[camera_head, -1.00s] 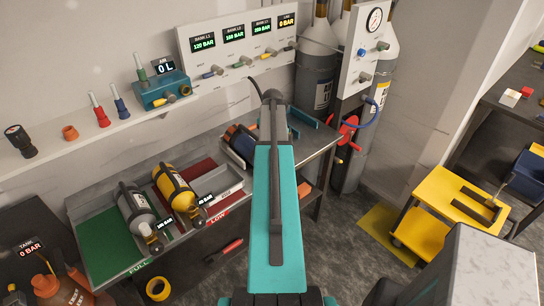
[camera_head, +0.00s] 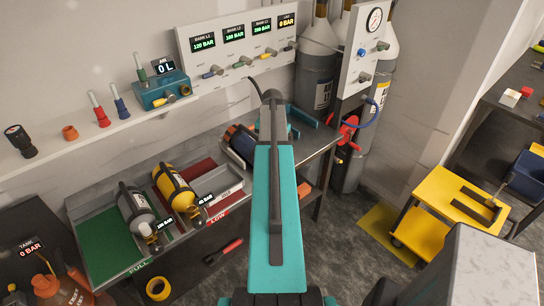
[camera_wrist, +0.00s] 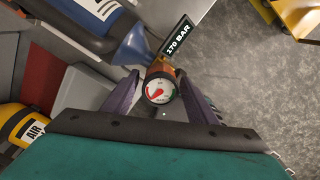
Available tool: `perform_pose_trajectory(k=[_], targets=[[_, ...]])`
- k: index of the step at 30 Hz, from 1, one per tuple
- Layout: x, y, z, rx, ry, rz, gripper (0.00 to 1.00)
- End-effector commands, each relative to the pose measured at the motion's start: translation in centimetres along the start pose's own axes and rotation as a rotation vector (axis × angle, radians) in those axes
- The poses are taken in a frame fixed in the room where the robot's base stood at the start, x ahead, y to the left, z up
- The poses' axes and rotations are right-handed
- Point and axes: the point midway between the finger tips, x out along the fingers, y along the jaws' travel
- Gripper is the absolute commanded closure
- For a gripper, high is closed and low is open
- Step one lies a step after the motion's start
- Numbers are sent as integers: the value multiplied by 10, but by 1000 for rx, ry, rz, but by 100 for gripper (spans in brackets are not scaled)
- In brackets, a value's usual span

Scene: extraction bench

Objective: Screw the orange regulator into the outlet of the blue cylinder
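The blue cylinder (camera_wrist: 105,30) lies at the upper left of the wrist view, with its tapered end toward my gripper. In the head view the blue cylinder (camera_head: 241,143) lies on the bench, partly hidden behind my arm. The regulator is right by the cylinder's end. Whether it touches or is threaded in the outlet cannot be told. My arm hides the gripper in the head view.
A yellow cylinder (camera_head: 175,187) and a grey cylinder (camera_head: 137,209) lie in a tray left of the blue one. A "170 BAR" tag (camera_wrist: 176,38) shows beside the regulator. A gauge panel (camera_head: 366,45) and tall grey cylinders (camera_head: 316,76) stand behind.

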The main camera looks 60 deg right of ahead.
Motion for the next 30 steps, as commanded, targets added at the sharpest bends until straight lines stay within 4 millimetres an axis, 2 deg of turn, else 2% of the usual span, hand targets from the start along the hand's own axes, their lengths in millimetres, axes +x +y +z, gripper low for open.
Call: perform_pose_trajectory(k=[1,6,7,14,30], targets=[[0,0,0,0,0,0,57],[0,0,0,1,0,0,86],[0,0,0,1,0,0,88],[0,0,0,50,0,1,89],[0,1,0,409,0,2,89]])
